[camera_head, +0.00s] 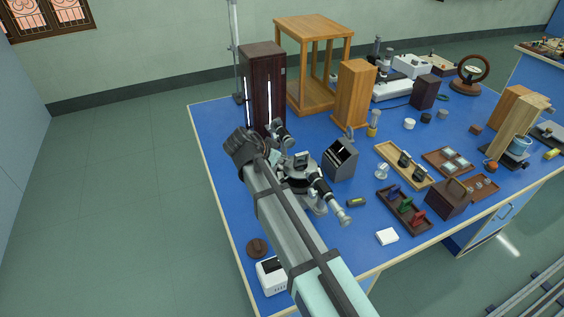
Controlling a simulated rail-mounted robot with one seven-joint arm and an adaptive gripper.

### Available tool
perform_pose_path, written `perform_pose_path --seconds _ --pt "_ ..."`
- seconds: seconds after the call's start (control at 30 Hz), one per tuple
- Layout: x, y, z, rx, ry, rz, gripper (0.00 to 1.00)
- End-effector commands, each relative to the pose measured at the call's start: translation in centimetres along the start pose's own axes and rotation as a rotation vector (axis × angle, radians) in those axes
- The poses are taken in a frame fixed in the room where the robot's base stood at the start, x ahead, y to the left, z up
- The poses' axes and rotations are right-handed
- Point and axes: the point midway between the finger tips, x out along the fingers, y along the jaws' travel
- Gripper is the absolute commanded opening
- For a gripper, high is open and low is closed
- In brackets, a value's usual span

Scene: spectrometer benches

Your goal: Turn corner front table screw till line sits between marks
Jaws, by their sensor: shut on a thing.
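The spectrometer (299,182) stands on the blue bench at its left part, with its telescope (328,194) pointing to the lower right. A small dark block (301,159) sits on its round table. My gripper (275,159) is at the left edge of this table, mostly hidden by my arm, and is shut on a small part there, the table screw. The screw itself is hidden. A grey slanted box (338,169) stands just right of the spectrometer; its dark face shows a pale line, but marks are too small to read.
A tall dark lamp housing (264,85) and wooden box (353,95) stand behind. Trays (404,222) lie to the right. Bare bench shows around the small yellow-green cylinder (356,202).

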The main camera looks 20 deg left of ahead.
Motion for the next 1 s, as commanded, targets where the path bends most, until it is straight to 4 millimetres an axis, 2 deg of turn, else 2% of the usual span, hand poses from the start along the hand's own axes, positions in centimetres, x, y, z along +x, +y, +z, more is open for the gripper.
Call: perform_pose_path --seconds 0.6,1.0 --pt "0.25 1.23 -0.15 -0.351 0.002 -0.355 0.00" --pt "0.33 1.30 -0.35 -0.499 0.001 -0.500 0.00"
